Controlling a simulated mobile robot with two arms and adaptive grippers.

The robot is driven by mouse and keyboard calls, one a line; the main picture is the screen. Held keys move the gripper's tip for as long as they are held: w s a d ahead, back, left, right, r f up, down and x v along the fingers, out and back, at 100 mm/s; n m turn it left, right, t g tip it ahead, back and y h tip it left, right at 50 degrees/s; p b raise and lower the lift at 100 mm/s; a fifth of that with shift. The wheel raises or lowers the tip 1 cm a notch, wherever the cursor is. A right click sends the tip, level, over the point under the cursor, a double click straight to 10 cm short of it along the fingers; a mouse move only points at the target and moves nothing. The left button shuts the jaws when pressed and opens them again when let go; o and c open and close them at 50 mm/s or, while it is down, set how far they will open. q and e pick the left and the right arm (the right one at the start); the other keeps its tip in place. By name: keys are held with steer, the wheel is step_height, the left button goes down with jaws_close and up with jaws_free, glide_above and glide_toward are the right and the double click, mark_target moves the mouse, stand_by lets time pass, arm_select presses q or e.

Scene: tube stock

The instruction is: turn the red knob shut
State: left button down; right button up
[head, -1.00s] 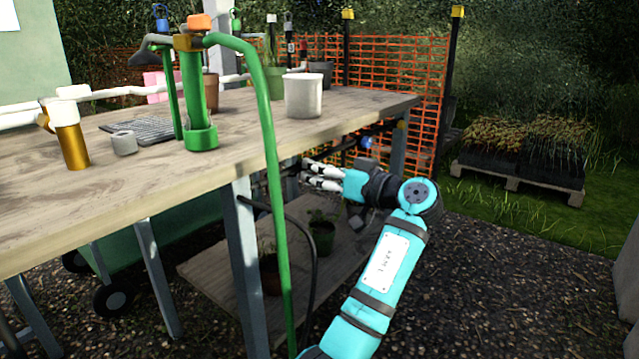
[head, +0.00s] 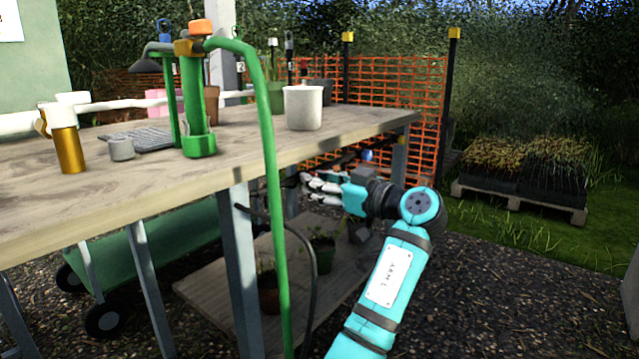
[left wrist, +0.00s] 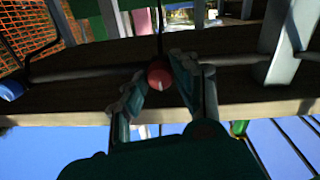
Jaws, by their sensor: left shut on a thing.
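The red knob (left wrist: 159,73) shows in the left wrist view, on a grey pipe (left wrist: 90,74) that runs along under the wooden bench. A small pale mark shows on its face. My left gripper (left wrist: 156,82) has one finger on each side of the knob and is shut on it. In the head view my left gripper (head: 320,188) is below the right part of the bench's front edge; the knob cannot be made out there. My right gripper is in neither view.
The wooden bench (head: 235,160) overhangs the gripper, and a grey leg (head: 243,265) and a green hose (head: 277,210) stand left of it. A blue knob (head: 367,155) is nearby on the right. A low shelf (head: 215,300) holds potted plants.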

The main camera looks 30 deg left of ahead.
arm_select(q)
steer(key=shift+f, duration=0.1)
steer(key=c, duration=1)
jaws_free()
steer(key=shift+d, duration=0.1)
steer(key=d, duration=0.4)
steer(key=s+d, duration=0.1)
steer(key=d, duration=0.6)
steer(key=shift+s+d, duration=0.3)
steer(key=shift+d, duration=0.1)
